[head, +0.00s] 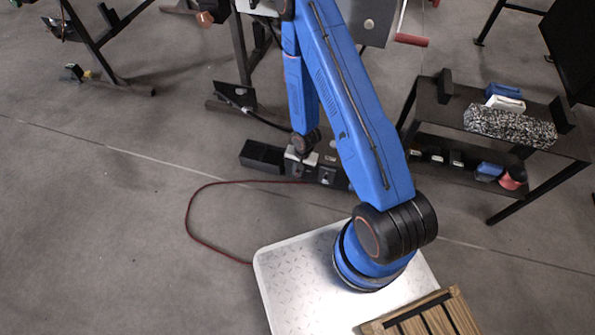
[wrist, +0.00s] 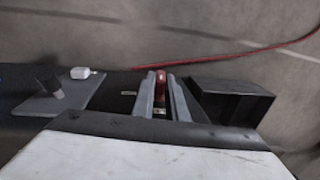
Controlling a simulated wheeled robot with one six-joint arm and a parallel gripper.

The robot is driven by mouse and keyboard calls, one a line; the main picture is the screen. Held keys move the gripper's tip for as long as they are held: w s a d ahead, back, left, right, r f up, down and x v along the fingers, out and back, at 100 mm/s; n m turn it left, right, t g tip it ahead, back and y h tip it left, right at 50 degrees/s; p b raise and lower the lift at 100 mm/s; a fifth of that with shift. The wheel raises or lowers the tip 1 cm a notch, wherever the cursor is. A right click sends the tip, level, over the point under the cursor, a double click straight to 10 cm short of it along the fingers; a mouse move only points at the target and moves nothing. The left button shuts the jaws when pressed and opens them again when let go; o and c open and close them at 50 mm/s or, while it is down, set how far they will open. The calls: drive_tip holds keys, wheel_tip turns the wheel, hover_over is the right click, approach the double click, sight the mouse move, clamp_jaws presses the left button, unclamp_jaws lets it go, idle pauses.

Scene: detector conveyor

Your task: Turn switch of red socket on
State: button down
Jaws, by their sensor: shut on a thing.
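My gripper (wrist: 161,98) is shut on a small red piece (wrist: 161,84), which looks like the red socket's switch, in the middle of the wrist view. One grey finger stands on each side of it. The fingers hide most of the socket, and the switch's position cannot be told. In the head view my gripper (head: 299,160) points down at a low row of dark units on the floor; the red piece cannot be made out there.
A black open box (head: 262,156) stands close beside my gripper; it also shows in the wrist view (wrist: 236,101). A red cable (head: 190,215) curves over the floor. A dark shelf table (head: 450,118) stands right.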

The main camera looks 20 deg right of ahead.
drive_tip(key=c, duration=1.8)
unclamp_jaws()
drive_tip(key=shift+d, duration=0.1)
drive_tip(key=shift+o, duration=0.2)
drive_tip(key=shift+w+r, duration=0.1)
wheel_tip(320, 180, up, 17)
drive_tip(key=s+d, duration=0.1)
drive_tip(key=shift+s+d, duration=0.35)
drive_tip(key=shift+d, duration=0.05)
